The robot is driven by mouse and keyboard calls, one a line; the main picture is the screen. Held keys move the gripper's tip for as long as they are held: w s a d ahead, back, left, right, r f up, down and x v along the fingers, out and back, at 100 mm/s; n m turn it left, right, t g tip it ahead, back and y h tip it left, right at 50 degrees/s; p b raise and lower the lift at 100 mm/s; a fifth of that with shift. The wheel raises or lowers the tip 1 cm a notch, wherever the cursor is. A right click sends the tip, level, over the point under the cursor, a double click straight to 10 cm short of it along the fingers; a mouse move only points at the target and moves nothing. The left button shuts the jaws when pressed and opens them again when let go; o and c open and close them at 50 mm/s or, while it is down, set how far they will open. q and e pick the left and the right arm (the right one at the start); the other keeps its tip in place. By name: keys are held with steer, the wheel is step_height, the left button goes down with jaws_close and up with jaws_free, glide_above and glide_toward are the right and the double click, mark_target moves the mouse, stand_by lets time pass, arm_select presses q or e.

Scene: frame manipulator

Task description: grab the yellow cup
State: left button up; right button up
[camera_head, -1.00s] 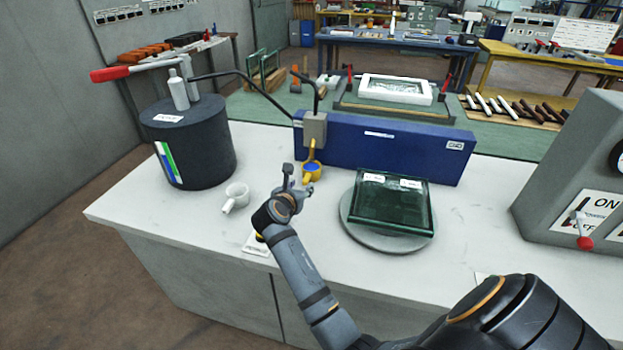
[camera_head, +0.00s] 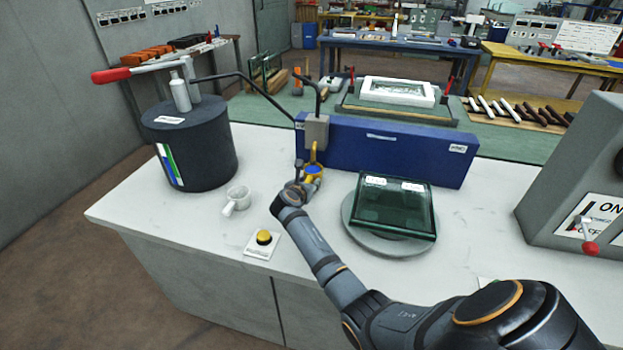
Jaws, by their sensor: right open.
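The yellow cup (camera_head: 316,171), with blue inside, stands on the white worktop below the grey spout of the blue box. Its yellow handle or stem rises toward the spout. My right gripper (camera_head: 302,173) is open, just left of the cup and close against it in the picture. The wrist hides part of the cup's near side. I cannot tell whether the fingers touch the cup or are around it. My left gripper is not in view.
A white cup (camera_head: 237,200) and a yellow button (camera_head: 264,237) are left of my arm. Glass plates (camera_head: 392,207) lie on a round grey stand to the right. A dark cylinder (camera_head: 195,150) and blue box (camera_head: 400,152) stand behind.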

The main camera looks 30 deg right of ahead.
steer(key=shift+r, duration=0.1)
steer(key=shift+c, duration=0.9)
jaws_close()
steer(key=r, duration=0.4)
steer(key=shift+s+a, duration=0.1)
steer(key=shift+s, duration=0.15)
steer(key=s+a+r, duration=0.2)
steer(key=s+r, duration=0.2)
steer(key=s, duration=0.2)
steer(key=s+a+r, duration=0.2)
steer(key=s+r, duration=0.3)
steer(key=s, duration=0.1)
steer(key=shift+s+a+p, duration=0.25)
steer(key=shift+s+p, duration=0.1)
steer(key=shift+s, duration=0.05)
